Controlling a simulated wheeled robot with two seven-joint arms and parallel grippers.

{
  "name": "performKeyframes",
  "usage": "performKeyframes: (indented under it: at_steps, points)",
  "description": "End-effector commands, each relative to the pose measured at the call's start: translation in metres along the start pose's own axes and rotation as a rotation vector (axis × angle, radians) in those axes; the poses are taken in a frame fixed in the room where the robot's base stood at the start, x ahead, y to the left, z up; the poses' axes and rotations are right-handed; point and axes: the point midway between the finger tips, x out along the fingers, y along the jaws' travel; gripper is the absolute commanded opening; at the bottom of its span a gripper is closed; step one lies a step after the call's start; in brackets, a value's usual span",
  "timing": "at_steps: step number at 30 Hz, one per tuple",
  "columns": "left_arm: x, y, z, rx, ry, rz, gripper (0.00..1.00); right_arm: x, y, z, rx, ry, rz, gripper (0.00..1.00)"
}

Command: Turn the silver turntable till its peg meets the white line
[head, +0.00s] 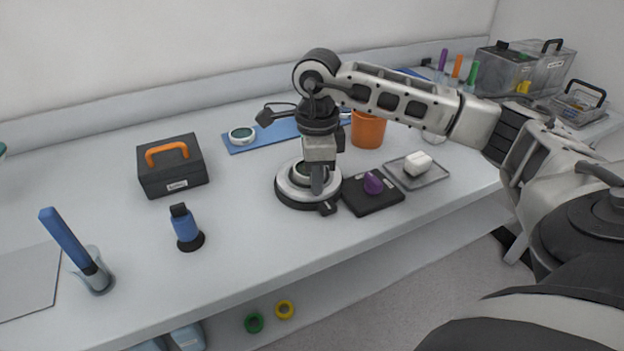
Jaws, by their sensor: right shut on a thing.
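The silver turntable (288,187) is a round silver disc on a black base, standing on the bench near the middle of the head view. My right gripper (318,185) reaches down over it from above, fingers at the disc's right side. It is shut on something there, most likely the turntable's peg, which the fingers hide. My left gripper is not in view.
A black box with a purple knob (373,183) stands close at the turntable's right. An orange cup (368,129) and a blue mat (262,135) lie behind. A blue bottle (186,228) and a black case (172,169) stand left. The bench in front is clear.

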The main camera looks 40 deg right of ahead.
Motion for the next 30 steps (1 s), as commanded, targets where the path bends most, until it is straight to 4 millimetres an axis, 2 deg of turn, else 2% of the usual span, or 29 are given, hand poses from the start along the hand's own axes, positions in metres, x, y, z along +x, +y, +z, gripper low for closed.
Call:
performKeyframes:
  at_steps: [15, 30]
  points:
    - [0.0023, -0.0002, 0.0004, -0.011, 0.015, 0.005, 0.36, -0.0018, -0.0036, -0.0092, -0.175, -0.004, -0.006, 0.0]
    - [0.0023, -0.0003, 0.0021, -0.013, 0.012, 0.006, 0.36, -0.0025, -0.0042, -0.0109, -0.208, -0.004, -0.006, 0.0]
